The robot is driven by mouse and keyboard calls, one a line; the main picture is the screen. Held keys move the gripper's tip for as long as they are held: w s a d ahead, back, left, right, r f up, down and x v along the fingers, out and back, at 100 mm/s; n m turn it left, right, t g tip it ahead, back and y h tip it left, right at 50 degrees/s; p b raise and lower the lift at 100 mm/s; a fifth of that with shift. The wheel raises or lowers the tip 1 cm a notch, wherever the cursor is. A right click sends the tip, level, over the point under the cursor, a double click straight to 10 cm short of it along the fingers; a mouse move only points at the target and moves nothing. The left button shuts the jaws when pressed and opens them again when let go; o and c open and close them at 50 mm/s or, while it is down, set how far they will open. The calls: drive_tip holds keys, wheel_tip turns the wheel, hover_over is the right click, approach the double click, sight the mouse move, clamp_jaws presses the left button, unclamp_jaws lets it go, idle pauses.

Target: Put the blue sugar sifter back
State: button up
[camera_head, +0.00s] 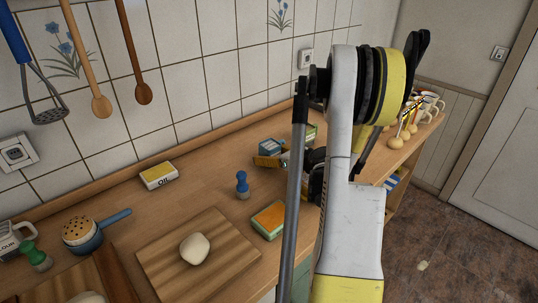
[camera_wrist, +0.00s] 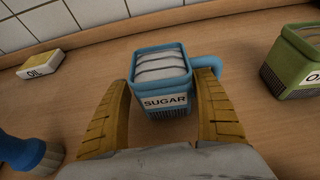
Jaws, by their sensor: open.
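The blue sugar sifter (camera_wrist: 160,82) stands upright on the wooden counter in the wrist view. It is a box with a SUGAR label, a striped top and a blue handle at its right. In the head view the sifter (camera_head: 270,144) is partly hidden behind a yellow finger. My gripper (camera_wrist: 163,84) is open, with one yellow finger at the left of the sifter and one at its right, near the handle. In the head view my gripper (camera_head: 272,161) is low over the counter, mostly hidden by my arm.
A green canister (camera_wrist: 295,65) stands right of the sifter. An oil box (camera_wrist: 41,65) lies to the left, and a blue stamp-like object (camera_head: 242,185) stands nearer. An orange-topped box (camera_head: 269,219) and a cutting board (camera_head: 190,258) are in front. The tiled wall bounds the back.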

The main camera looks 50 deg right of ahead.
drive_tip(key=shift+s+r+p, duration=0.1)
drive_tip(key=shift+s+p, duration=0.05)
drive_tip(key=shift+p, duration=0.25)
drive_tip(key=p+v, duration=0.1)
drive_tip(key=v, duration=0.4)
drive_tip(key=p+v, duration=0.2)
drive_tip(key=v, duration=0.3)
drive_tip(key=shift+s+a, duration=0.25)
drive_tip(key=w+a+r+m+t+h, duration=0.1)
drive_tip(key=w+a+r+m+h, duration=0.2)
drive_tip(key=r+m, duration=0.45)
drive_tip(key=w+a+r+m+t+h, duration=0.1)
drive_tip(key=w+a+r+m+h, duration=0.25)
drive_tip(key=r, duration=0.65)
drive_tip(key=w+a+r+m+t+h, duration=0.1)
drive_tip(key=w+a+r+m+t, duration=0.2)
drive_tip(key=r+m, duration=0.45)
drive_tip(key=s+a+f+m+g+y, duration=0.3)
drive_tip(key=s+a+f+m, duration=0.2)
drive_tip(key=a, duration=0.5)
drive_tip(key=s+a+f+m+g+y, duration=0.3)
drive_tip(key=s+a+f+m+g, duration=0.1)
drive_tip(key=a, duration=0.7)
drive_tip(key=s+a+f+m+g+y, duration=0.3)
drive_tip(key=s+a+f+m, duration=0.3)
drive_tip(key=a, duration=0.4)
drive_tip(key=shift+a+m+g, duration=0.2)
drive_tip(key=shift+m+g, duration=0.35)
drive_tip(key=shift+g, duration=0.15)
